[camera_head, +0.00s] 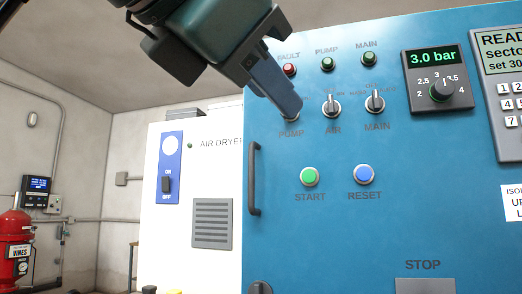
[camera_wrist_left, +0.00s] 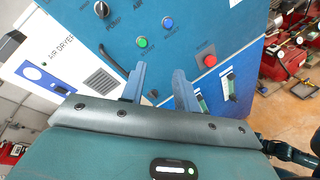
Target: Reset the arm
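My left gripper (camera_head: 287,110) comes in from the top left in the head view, pointing down and right in front of the blue control panel (camera_head: 400,150). Its blue-grey fingertips overlap the PUMP selector switch (camera_head: 290,121), which is mostly hidden; I cannot tell whether they touch it. In the left wrist view the two fingers of this gripper (camera_wrist_left: 161,72) stand apart with nothing between them. The blue panel lies beyond them, with the green START button (camera_wrist_left: 142,42) and blue RESET button (camera_wrist_left: 167,22).
The AIR switch (camera_head: 331,106), MAIN switch (camera_head: 375,102) and 3.0 bar dial (camera_head: 443,90) are right of the gripper. A black door handle (camera_head: 254,178) sticks out at the panel's left edge. A white air dryer (camera_head: 212,185) stands left, and a red tank (camera_head: 14,245) farther left.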

